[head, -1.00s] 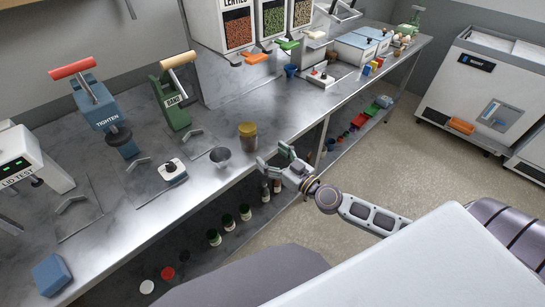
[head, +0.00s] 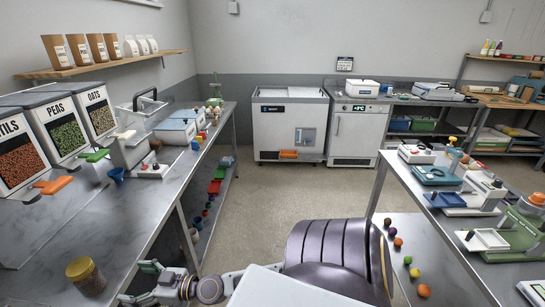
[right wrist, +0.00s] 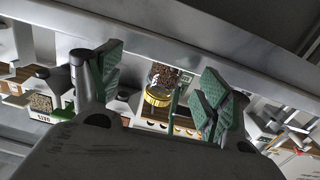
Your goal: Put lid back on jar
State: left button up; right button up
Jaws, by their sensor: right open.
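A small amber-brown jar (head: 85,277) with a yellow-gold top stands upright on the left bench, near its front edge. I cannot tell whether this top is a separate lid or how it is seated. My right gripper (head: 137,283) is open beside the bench edge, to the right of the jar and apart from it. In the right wrist view its green fingers (right wrist: 160,85) are spread. Between them, farther off, shows a glass container with dark contents and a golden band (right wrist: 158,96). My left gripper is not in view.
A blue cup (head: 116,174) and a small white device (head: 151,170) stand farther along. Another bench with trays (head: 440,178) is at right. The floor between is clear.

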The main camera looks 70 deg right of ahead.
jog(key=d+f+g+h, duration=0.1)
jog(key=d+f, duration=0.2)
jog(key=f, duration=0.4)
jog(key=s+d+f+g+h, duration=0.1)
jog(key=d+f, duration=0.1)
jog(key=f, duration=0.4)
jog(key=d+f+g+h, duration=0.1)
jog(key=d+f, duration=0.2)
jog(key=f, duration=0.4)
jog(key=s+d+f+g, duration=0.1)
jog(key=s+f, duration=0.2)
jog(key=f, duration=0.3)
jog(key=s+d+f+m+g+h, duration=0.1)
jog(key=s+f, duration=0.2)
jog(key=f, duration=0.3)
jog(key=s+d+f+g, duration=0.1)
jog(key=s+f+g, duration=0.1)
jog(key=s+f, duration=0.3)
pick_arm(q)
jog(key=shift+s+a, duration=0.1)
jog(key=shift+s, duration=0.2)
pick_arm(e)
jog(key=s+a+f+g+h, duration=0.1)
jog(key=s+f+g, duration=0.3)
jog(key=s+f, duration=0.7)
jog(key=s+a+f+g, duration=0.4)
jog(key=s+f, duration=0.8)
jog(key=s, duration=0.8)
jog(key=shift+a+h, duration=0.15)
jog(key=shift+h, duration=0.25)
